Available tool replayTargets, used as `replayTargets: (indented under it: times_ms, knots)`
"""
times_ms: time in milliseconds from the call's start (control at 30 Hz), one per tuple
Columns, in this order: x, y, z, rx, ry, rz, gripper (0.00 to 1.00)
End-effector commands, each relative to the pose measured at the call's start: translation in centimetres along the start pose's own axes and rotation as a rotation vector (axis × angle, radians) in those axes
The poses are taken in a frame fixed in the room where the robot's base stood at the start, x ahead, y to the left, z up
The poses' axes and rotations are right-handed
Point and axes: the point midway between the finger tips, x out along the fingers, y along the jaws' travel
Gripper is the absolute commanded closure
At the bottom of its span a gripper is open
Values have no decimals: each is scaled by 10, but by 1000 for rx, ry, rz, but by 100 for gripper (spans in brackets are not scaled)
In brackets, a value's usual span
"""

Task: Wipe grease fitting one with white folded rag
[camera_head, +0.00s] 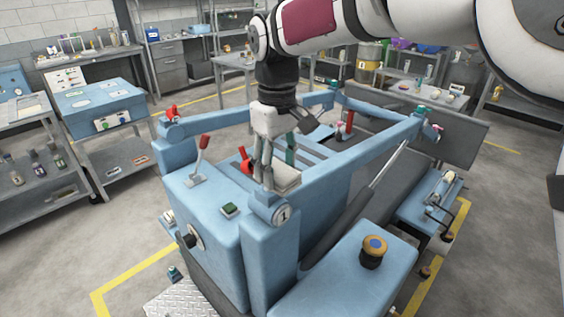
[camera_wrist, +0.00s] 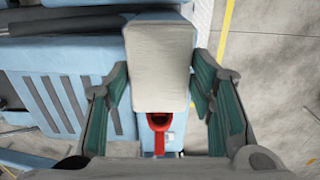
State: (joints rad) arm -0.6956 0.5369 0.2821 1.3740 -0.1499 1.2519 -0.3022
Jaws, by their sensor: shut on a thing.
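The white folded rag (camera_wrist: 158,65) is a pale thick pad between the two teal-lined fingers of my gripper (camera_wrist: 158,82) in the wrist view. My gripper is shut on it. In the head view my gripper (camera_head: 266,184) points down over the blue frame, and part of the rag (camera_head: 288,179) shows behind the fingers. A round plate marked 1 (camera_head: 281,214) is on the blue corner post just below. A red, ring-topped part (camera_wrist: 158,122) shows below the rag in the wrist view. I cannot tell whether the rag touches anything beneath, nor make out grease fitting one for certain.
A red lever (camera_head: 203,147) and a green button (camera_head: 230,210) are on the blue housing to the left. An orange-topped knob (camera_head: 374,251) stands at front right. A dark sloping bar (camera_head: 355,205) rises right of my gripper. Shelves and benches line the back.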

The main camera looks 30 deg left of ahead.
Motion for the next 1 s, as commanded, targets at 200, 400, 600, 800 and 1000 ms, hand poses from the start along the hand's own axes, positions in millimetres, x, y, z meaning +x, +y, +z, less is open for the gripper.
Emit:
replayTargets:
  times_ms: [200,400,600,800,1000]
  knots:
    - [0,0,0,0,0,0,73]
    - [2,0,0,0,0,0,73]
    - [6,0,0,0,0,0,73]
    - [10,0,0,0,0,0,73]
    - [11,0,0,0,0,0,73]
